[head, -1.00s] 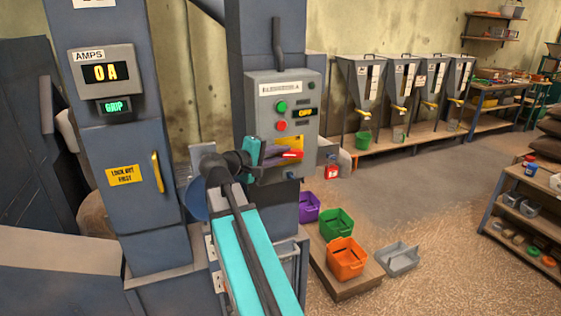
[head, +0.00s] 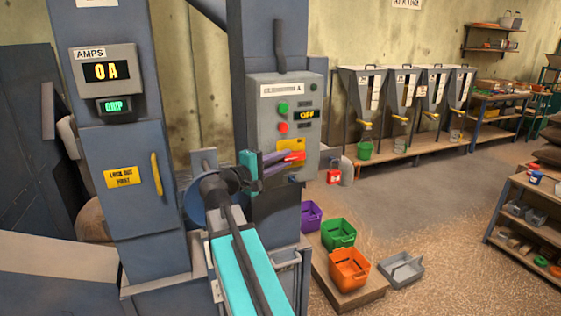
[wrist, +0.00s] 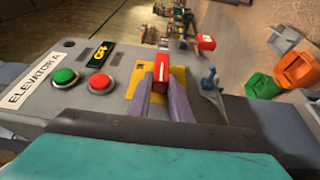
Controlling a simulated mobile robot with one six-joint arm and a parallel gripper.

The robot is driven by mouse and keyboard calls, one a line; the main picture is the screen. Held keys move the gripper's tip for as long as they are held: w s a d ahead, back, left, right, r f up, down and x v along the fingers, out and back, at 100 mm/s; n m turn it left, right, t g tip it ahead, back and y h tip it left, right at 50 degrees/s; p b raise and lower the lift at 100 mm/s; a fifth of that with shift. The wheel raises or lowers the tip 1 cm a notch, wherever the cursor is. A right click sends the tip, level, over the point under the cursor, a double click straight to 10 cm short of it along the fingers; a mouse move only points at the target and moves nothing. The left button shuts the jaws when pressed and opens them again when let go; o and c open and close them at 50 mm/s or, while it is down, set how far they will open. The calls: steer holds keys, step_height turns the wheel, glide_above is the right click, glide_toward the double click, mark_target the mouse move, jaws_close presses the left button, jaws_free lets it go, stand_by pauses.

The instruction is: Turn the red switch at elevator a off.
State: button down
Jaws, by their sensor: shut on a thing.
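The red switch (head: 295,156) is a red handle on a yellow plate (head: 291,145), low on the grey control box (head: 259,103) labelled for elevator A. It also shows in the wrist view (wrist: 160,74), standing out from the yellow plate (wrist: 138,76). My gripper (head: 284,160) reaches the box from the left. In the wrist view my gripper (wrist: 161,84) has its purple fingers on both sides of the red handle, shut on it. The box's small display (head: 306,115) reads OFF. The handle's lower part is hidden by the fingers.
A green button (head: 282,107) and a red button (head: 282,128) sit above the switch. An amps display (head: 107,71) on the left column reads 0 A. Purple, green and orange bins (head: 349,268) stand on a low platform at right.

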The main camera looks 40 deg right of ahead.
steer(key=c, duration=1.6)
jaws_free()
steer(key=shift+a, duration=0.15)
steer(key=shift+a+f+b, duration=0.1)
steer(key=shift+a+b, duration=0.75)
steer(key=shift+a, duration=5.95)
